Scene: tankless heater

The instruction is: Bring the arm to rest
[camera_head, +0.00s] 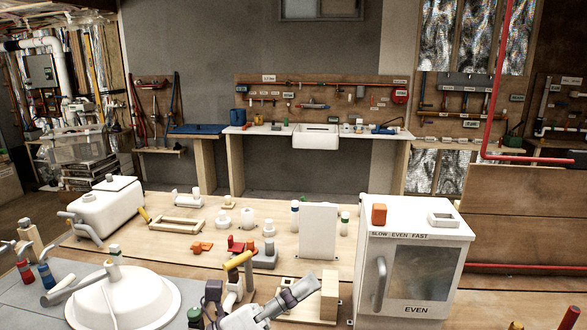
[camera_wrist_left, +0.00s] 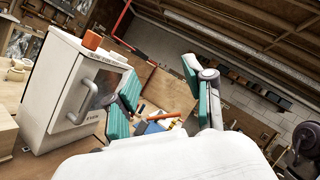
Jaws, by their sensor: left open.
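My left gripper (camera_head: 290,300) is at the bottom centre of the head view, in front of the workbench and left of the white cabinet. In the left wrist view the left gripper (camera_wrist_left: 163,88) shows two teal-padded fingers spread wide apart. It is open, and nothing sits between the fingers. Loose tools and parts show beyond the gap, apart from the fingers. My right gripper is not in either view.
A white cabinet (camera_head: 420,262) with an orange block (camera_head: 379,214) on top stands right of the gripper. A yellow-handled part (camera_head: 239,260) is close behind the gripper.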

